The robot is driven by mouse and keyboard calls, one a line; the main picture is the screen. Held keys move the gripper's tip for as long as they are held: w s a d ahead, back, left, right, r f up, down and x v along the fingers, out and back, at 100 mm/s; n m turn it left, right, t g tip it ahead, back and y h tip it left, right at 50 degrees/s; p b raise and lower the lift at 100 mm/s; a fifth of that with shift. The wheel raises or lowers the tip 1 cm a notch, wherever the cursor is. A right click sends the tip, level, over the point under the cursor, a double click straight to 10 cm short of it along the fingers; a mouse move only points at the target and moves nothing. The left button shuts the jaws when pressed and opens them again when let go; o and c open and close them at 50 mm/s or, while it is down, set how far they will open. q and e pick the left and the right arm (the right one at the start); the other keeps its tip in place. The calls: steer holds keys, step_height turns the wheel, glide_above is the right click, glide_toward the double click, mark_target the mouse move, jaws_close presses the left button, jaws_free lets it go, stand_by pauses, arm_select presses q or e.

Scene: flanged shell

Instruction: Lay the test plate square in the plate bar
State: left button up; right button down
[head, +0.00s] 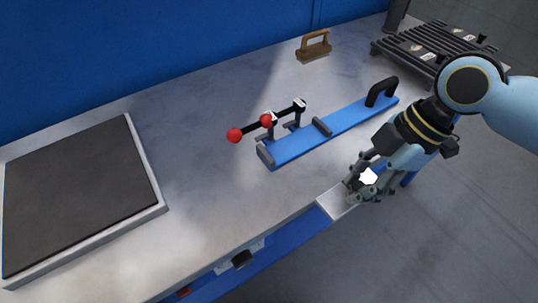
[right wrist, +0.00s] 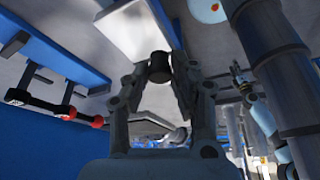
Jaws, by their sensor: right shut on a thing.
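The test plate (head: 334,205), a flat light-grey metal plate, is held by my right gripper (head: 365,182) at the front edge of the table. In the right wrist view the fingers (right wrist: 160,68) are shut on a black knob (right wrist: 159,66), with the pale plate (right wrist: 128,32) beyond it. The gripper hides part of the plate in the head view. The plate bar (head: 298,142), a long blue bar with a black handle and clamp levers with red knobs, lies on the table behind and left of the plate, apart from it.
A dark flat slab (head: 80,195) in a pale frame lies at the left. A brown-handled block (head: 313,47) stands at the back. A dark slatted rack (head: 425,50) is at the back right. The table between slab and bar is clear.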

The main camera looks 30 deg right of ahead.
steer(key=shift+s+f, duration=0.25)
steer(key=shift+s, duration=0.05)
steer(key=shift+w+d, duration=0.1)
steer(key=shift+w, duration=1.15)
steer(key=w, duration=0.8)
steer(key=w+a, duration=0.1)
steer(key=w, duration=0.2)
steer(key=shift+w+p, duration=0.35)
steer(key=shift+w, duration=0.05)
steer(key=w, duration=0.2)
steer(key=shift+w+a, duration=0.1)
steer(key=shift+w, duration=0.3)
steer(key=shift+w+a+f, duration=0.1)
steer(key=shift+w+f, duration=0.25)
steer(key=shift+f, duration=0.35)
arm_select(q)
steer(key=shift+w+d+r, duration=0.25)
steer(key=shift+d+r, duration=0.15)
steer(key=shift+d, duration=0.3)
arm_select(e)
steer(key=shift+s+f, duration=0.1)
steer(key=shift+f, duration=0.2)
steer(key=c, duration=1.1)
jaws_free()
